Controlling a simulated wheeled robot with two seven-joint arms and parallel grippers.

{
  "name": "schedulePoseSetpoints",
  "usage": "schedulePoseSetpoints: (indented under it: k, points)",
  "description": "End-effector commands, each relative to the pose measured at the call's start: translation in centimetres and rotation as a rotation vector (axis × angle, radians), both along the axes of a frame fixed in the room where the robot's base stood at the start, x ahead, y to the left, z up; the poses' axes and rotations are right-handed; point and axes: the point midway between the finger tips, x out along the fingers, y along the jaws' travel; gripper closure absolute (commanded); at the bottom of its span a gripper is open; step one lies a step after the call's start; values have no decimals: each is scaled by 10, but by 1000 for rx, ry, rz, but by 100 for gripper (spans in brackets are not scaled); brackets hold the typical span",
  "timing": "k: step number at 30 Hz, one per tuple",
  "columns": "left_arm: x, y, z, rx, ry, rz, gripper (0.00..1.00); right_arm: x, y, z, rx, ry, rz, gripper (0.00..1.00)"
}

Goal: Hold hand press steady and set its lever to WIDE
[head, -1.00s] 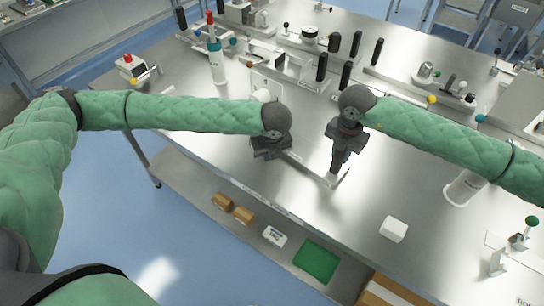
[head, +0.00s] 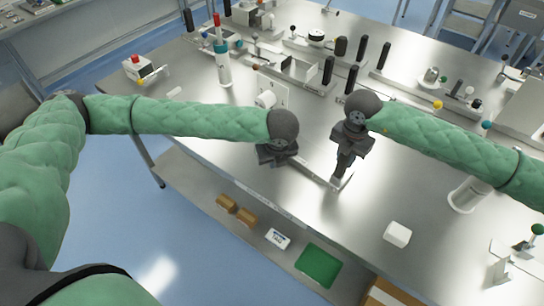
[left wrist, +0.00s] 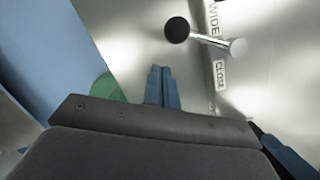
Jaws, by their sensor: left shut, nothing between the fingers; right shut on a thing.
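The hand press shows in the left wrist view as a pale strip with WIDE and CLOSE labels (left wrist: 215,45) on the steel table. Its lever has a black knob (left wrist: 177,29) on the left and a thin rod to a pale round end (left wrist: 238,47). The lever lies across the strip between the labels. My left gripper (left wrist: 161,70) is shut, empty and apart from the lever; it also shows in the head view (head: 277,160). My right gripper (head: 341,178) points down and is shut on part of the press near the front table edge, mostly hidden by the fingers.
A white block (head: 397,234) lies on the table to the right. A white roller on a plate (head: 266,99) stands behind my left gripper. Several fixtures with black handles (head: 328,70) fill the back. A lower shelf holds a green mat (head: 317,264) and brown boxes (head: 246,216).

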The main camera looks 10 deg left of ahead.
Motion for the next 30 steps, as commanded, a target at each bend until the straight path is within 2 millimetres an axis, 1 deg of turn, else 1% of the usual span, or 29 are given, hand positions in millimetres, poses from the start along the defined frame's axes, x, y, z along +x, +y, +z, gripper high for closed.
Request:
schedulePoseSetpoints:
  k: [1,2,6,12,18,23,30]
  points:
    - [-10,-6,0,-2,0,-3,100,-4,-1,-11,-6,12,0,100]
    - [-15,-8,1,-3,-1,-5,100,-4,-1,-11,-6,12,0,100]
    - [-19,-10,30,-2,-5,-2,100,-4,-1,-10,-6,12,0,100]
    - [-26,-15,67,-2,-4,-2,100,-4,-1,-11,-6,12,0,100]
    - [-31,-17,91,-1,-3,-1,100,-4,-1,-11,-6,12,0,100]
    - [-34,-18,98,0,-1,0,100,-4,-1,-11,-6,12,0,100]
    - [-34,-18,99,0,-1,0,100,-4,-1,-11,-6,12,1,100]
